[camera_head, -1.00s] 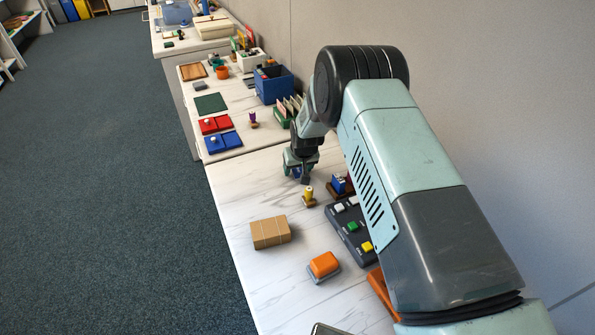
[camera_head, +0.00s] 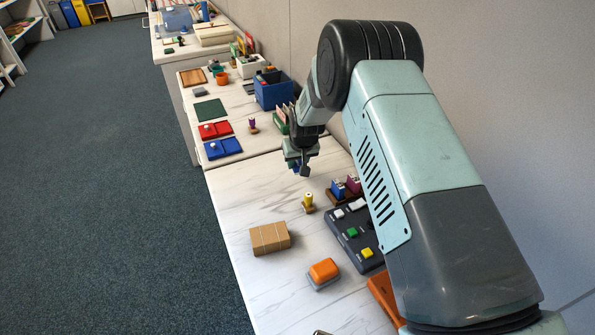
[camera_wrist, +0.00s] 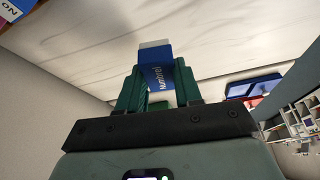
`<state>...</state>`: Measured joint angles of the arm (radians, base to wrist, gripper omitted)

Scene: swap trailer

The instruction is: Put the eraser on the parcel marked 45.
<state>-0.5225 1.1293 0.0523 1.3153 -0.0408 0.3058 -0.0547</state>
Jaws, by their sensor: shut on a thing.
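My gripper (camera_head: 301,170) hangs above the far part of the near table. In the wrist view its two green fingers (camera_wrist: 159,80) are shut on an eraser (camera_wrist: 155,68) with a blue printed sleeve and a white end. The eraser is mostly hidden in the head view. A brown box (camera_head: 270,238), which looks like a parcel, lies on the near table, in front and to the left of my gripper. I can read no number on it, so I cannot tell whether it is the parcel marked 45.
A yellow peg (camera_head: 308,202) on a base and a holder with blue and purple blocks (camera_head: 345,190) stand near my gripper. A dark button panel (camera_head: 350,245) and an orange-topped block (camera_head: 323,271) lie nearer. Red (camera_head: 215,130) and blue (camera_head: 222,148) trays lie on the farther table.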

